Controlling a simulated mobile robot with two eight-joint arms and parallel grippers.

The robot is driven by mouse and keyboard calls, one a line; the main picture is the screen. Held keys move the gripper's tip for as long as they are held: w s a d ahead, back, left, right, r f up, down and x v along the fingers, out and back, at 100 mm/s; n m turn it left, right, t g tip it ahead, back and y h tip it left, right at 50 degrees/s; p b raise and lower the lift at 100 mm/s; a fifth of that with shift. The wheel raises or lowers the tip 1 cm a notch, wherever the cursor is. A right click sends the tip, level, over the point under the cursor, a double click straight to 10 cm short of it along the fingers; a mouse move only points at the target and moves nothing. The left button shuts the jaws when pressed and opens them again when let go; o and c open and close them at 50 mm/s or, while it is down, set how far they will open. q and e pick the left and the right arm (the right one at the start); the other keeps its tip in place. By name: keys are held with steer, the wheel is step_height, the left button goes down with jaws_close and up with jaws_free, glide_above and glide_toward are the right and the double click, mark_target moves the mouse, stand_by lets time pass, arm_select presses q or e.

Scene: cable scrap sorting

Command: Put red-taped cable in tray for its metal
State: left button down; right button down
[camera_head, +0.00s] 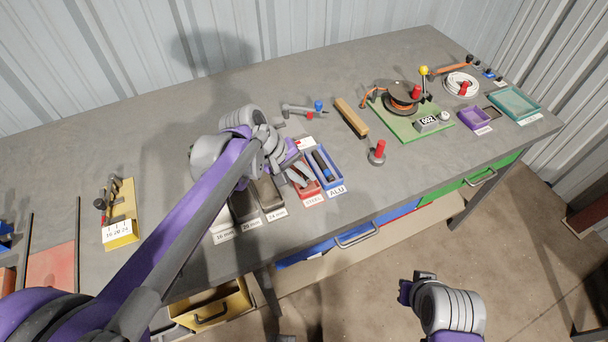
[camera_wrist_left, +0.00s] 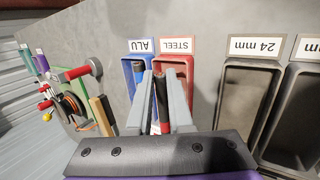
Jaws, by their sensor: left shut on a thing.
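My left gripper (camera_head: 297,176) is over the red STEEL tray (camera_head: 313,194), just left of the blue ALU tray (camera_head: 341,181). In the left wrist view its two grey fingers (camera_wrist_left: 162,103) are shut on a thin dark cable with red on it (camera_wrist_left: 161,92). The fingers overlap the STEEL tray (camera_wrist_left: 189,64) in that view; I cannot tell whether the cable touches it. The ALU tray (camera_wrist_left: 127,66) holds a dark cable piece (camera_head: 321,164). My right gripper (camera_head: 405,290) is low at the right, off the table; its fingers are unclear.
Grey size bins, including a 24 mm one (camera_wrist_left: 279,69), stand beside the STEEL tray. A yellow holder (camera_head: 122,212) is at the left. A green board (camera_head: 405,124) with a cable reel (camera_head: 398,94), a purple tray (camera_head: 474,119) and a teal tray (camera_head: 515,104) are at the right.

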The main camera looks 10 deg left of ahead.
arm_select(q)
steer(key=shift+f, duration=0.25)
stand_by(0.4)
steer(key=shift+f+b, duration=0.35)
steer(key=c, duration=0.7)
jaws_free()
steer(key=shift+c, duration=0.2)
step_height(320, 180, up, 7)
steer(key=p, duration=0.4)
steer(key=shift+p, duration=0.4)
